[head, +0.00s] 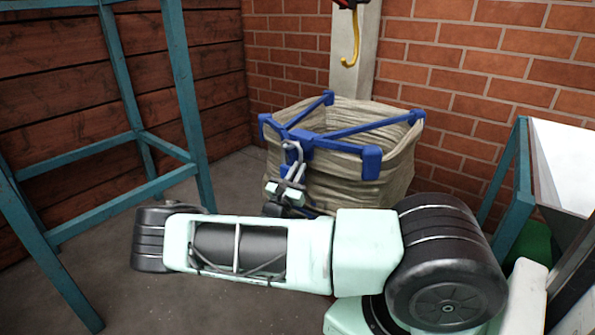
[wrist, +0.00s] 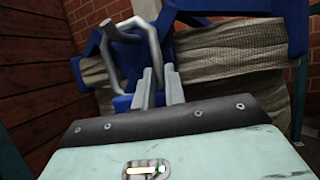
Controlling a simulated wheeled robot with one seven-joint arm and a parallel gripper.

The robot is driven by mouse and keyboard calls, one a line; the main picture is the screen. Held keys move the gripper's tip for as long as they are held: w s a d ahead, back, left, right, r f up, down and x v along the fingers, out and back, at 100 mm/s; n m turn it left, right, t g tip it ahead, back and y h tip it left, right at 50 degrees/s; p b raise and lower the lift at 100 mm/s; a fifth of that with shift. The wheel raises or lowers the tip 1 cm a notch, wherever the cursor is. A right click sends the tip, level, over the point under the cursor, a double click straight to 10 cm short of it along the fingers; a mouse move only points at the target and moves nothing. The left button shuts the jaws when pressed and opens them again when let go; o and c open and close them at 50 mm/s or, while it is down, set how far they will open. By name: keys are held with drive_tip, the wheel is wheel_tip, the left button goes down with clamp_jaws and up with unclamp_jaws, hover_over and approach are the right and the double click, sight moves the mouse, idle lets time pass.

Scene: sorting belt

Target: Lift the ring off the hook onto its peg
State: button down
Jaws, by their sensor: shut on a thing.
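A grey metal ring (head: 292,152) shows at the front left of the blue frame in the head view. In the wrist view the angular ring (wrist: 153,38) rises above my fingers. My gripper (head: 285,190) is shut on its lower part; it also shows in the wrist view (wrist: 159,88). A yellow hook (head: 352,50) hangs empty at the top, well above and apart from the ring. I cannot tell which part is the peg, or whether the ring touches the blue frame behind it.
A beige woven bag (head: 390,185) hangs in a blue frame (head: 325,143) just behind my gripper. A teal steel frame (head: 185,100) stands at the left. A white chute (head: 565,165) on a teal stand is at the right. Brick wall (head: 480,60) closes the back.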

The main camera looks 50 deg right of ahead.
drive_tip(key=shift+f, duration=0.3)
drive_tip(key=c, duration=1.4)
unclamp_jaws()
drive_tip(key=shift+f, duration=0.1)
drive_tip(key=shift+o, duration=0.2)
drive_tip(key=o, duration=1.1)
drive_tip(key=shift+a, duration=0.15)
drive_tip(key=v, duration=1)
drive_tip(key=shift+s+a+f, duration=0.15)
drive_tip(key=shift+a+f, duration=0.1)
